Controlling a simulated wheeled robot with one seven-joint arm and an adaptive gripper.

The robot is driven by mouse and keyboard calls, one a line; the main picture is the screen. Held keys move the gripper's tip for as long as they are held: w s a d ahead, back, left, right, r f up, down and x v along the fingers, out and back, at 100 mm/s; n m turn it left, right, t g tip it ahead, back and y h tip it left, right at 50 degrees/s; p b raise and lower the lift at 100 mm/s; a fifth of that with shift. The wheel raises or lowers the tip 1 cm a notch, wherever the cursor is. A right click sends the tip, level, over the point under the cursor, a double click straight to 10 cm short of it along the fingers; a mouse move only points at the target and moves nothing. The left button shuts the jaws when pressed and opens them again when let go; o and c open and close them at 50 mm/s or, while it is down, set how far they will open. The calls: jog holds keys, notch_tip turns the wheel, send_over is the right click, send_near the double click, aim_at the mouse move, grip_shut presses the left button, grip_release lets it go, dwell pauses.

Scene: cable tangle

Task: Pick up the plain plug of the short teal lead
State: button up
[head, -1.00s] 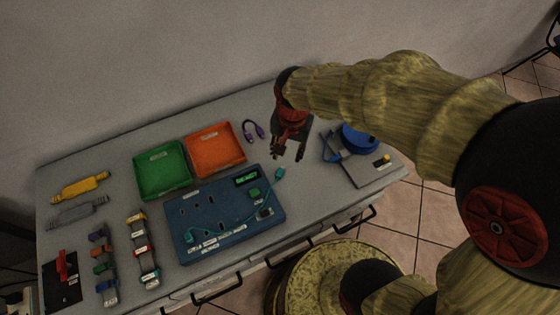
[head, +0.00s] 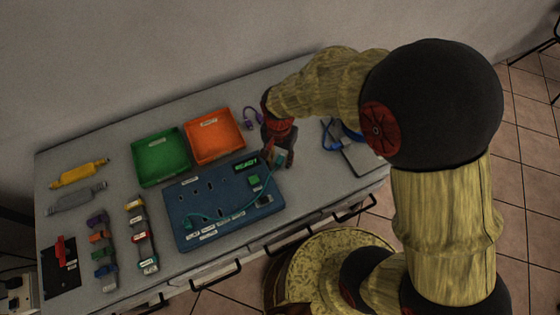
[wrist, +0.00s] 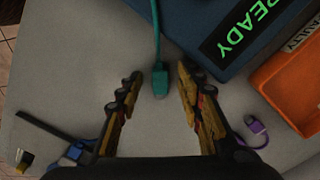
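The teal lead (head: 228,217) lies across the blue board (head: 180,232). One end runs off the board's right side to a teal plug. In the wrist view the plug (wrist: 159,80) sits over the grey table top, between the two fingertips, with its cable (wrist: 155,30) running up the picture. My gripper (wrist: 160,88) is open, with a gap on each side of the plug. In the head view my gripper (head: 280,162) points down at the right of the board and largely hides the plug.
Green (head: 138,178) and orange (head: 242,153) trays stand behind the board. A purple lead (wrist: 257,127) lies near the right finger. A blue cable coil and a grey box (head: 360,158) are at the right. The board's display (head: 246,164) reads READY.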

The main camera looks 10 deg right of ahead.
aim_at(278, 162)
jog(key=shift+r, duration=0.1)
jog(key=c, duration=0.4)
jog(key=c, duration=0.5)
jog(key=shift+r, duration=0.1)
jog(key=shift+r, duration=0.25)
jog(key=r, duration=0.1)
jog(key=r+p, duration=0.1)
jog(key=r, duration=0.1)
jog(key=shift+s+a+r+p, duration=0.15)
jog(key=shift+s+r+p, duration=0.05)
jog(key=shift+p, duration=0.1)
jog(key=s+a+r+p, duration=0.2)
jog(key=s+a+r, duration=0.1)
jog(key=s, duration=0.3)
jog(key=s+a+r+p, duration=0.2)
jog(key=s+a+r, duration=0.1)
jog(key=s+r, duration=0.3)
jog(key=shift+a, duration=0.25)
jog(key=shift+w, duration=0.1)
